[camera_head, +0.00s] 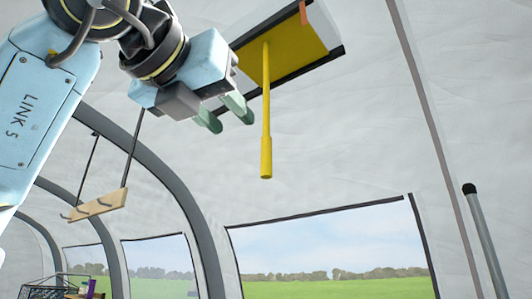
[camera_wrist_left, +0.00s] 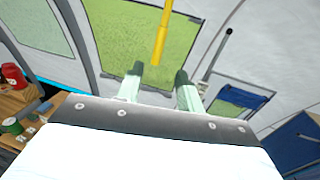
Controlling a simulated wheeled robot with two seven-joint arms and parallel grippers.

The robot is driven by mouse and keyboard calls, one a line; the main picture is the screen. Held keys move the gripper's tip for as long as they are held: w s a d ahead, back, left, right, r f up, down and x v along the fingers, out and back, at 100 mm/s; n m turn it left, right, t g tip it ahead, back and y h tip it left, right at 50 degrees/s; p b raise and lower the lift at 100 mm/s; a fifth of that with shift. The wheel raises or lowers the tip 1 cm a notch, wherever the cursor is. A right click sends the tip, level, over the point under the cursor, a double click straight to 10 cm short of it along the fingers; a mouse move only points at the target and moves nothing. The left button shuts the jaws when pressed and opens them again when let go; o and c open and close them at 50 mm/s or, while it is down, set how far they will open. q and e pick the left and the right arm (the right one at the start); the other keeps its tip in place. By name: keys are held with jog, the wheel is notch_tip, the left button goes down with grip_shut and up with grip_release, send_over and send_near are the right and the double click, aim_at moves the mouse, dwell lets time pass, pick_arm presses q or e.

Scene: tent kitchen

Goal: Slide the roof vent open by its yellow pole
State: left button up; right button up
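The yellow pole (camera_head: 266,120) hangs down from the yellow panel of the roof vent (camera_head: 303,55), at the top middle of the head view. Dark rails run along the panel's sides, and an orange strip (camera_head: 303,13) marks its right end. My left gripper (camera_head: 231,121) is open and empty, just left of the pole in the head view. In the left wrist view, the pole (camera_wrist_left: 161,35) comes down from the top toward the gap between the fingertips (camera_wrist_left: 160,73). It appears beyond them, and no contact shows. My right gripper is out of view.
A wooden rack (camera_head: 98,206) hangs at the left. A grey pole (camera_head: 485,240) with a black tip stands at the right. A wire basket (camera_head: 40,289) shows at the lower left. The air below the yellow pole looks clear.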

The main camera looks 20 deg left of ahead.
aim_at(264, 152)
pick_arm(q)
jog(key=w+p, duration=0.1)
jog(key=w, duration=0.3)
jog(key=w+d+p, duration=0.1)
jog(key=w, duration=0.4)
jog(key=w+d+p, duration=0.1)
jog(key=w+p, duration=0.1)
jog(key=w, duration=0.2)
jog(key=shift+w, duration=0.15)
grip_shut()
